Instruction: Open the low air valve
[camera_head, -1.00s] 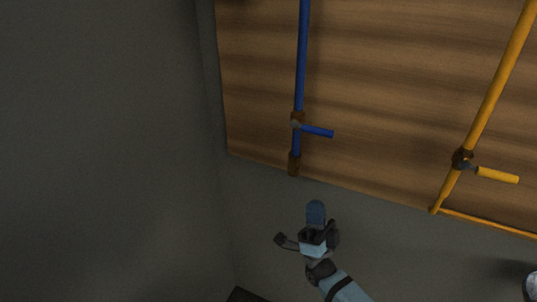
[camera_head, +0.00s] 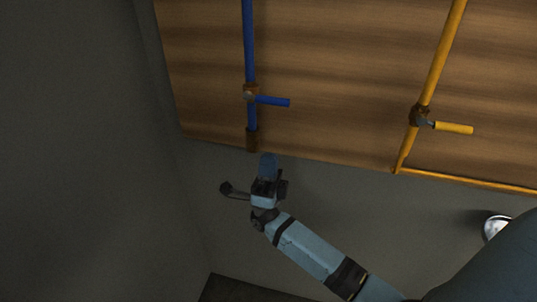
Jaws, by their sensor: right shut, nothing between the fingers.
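A blue pipe (camera_head: 248,45) runs down the wooden panel. Its valve has a brown body (camera_head: 250,92) and a blue handle (camera_head: 273,101) that points right, roughly across the pipe. A yellow pipe (camera_head: 437,56) further right has a similar valve (camera_head: 420,116) with a yellow handle (camera_head: 454,128) pointing right. The picture does not mark which one is the low air valve. My right gripper (camera_head: 268,160) is shut and empty, just below the lower end of the blue pipe and apart from the handle. My left gripper is not in view.
The wooden panel (camera_head: 335,65) ends just above my gripper. A bare grey wall (camera_head: 75,150) fills the left side. A round shiny object (camera_head: 495,227) shows at the lower right, partly hidden by my arm. A yellow pipe branch runs along the panel's lower edge.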

